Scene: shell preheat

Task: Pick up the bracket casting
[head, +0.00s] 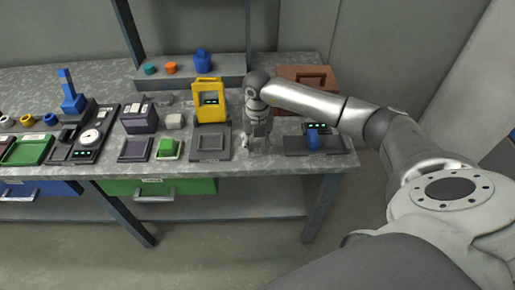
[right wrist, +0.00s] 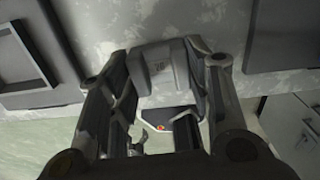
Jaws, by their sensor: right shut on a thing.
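My right gripper (head: 257,143) is low over the front of the bench, pointing down. It also shows in the right wrist view (right wrist: 163,62), shut on the grey part with one finger at each side. In the head view the gripper hides most of the part. I cannot tell whether the part touches the bench. My left gripper is not in view.
A grey square tray (head: 210,156) lies left of the gripper, with a yellow device (head: 211,88) behind it. A brown box (head: 308,76) stands behind. The bench's front edge is close.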

